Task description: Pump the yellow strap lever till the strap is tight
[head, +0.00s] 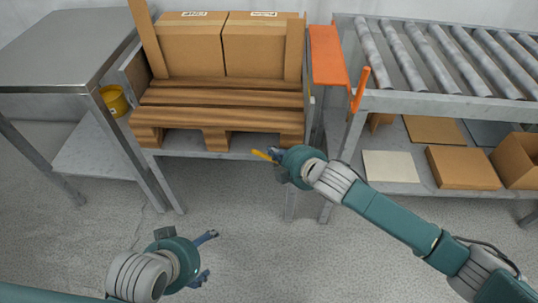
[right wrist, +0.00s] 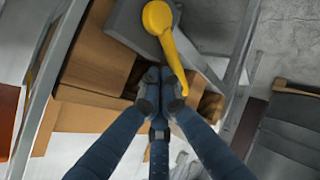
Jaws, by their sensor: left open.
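The yellow strap lever (right wrist: 158,18) shows in the right wrist view, with a round head at the top and a straight shaft running down to the fingers. My right gripper (right wrist: 163,82) has its fingertips close together at this shaft and looks shut on it; the fingers hide part of the contact. In the head view, the right gripper (head: 275,160) is just below the pallet's right front corner, and a short piece of the lever (head: 261,155) sticks out to its left. My left gripper (head: 207,257) is open and empty above the floor. I cannot make out the strap.
A wooden pallet (head: 220,98) with two cartons (head: 190,45) stands on a grey stand. A steel table (head: 62,50) and a yellow bucket (head: 115,100) are at left. A roller conveyor (head: 440,60) with an orange part (head: 326,55) is at right, over a shelf with boxes (head: 462,168).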

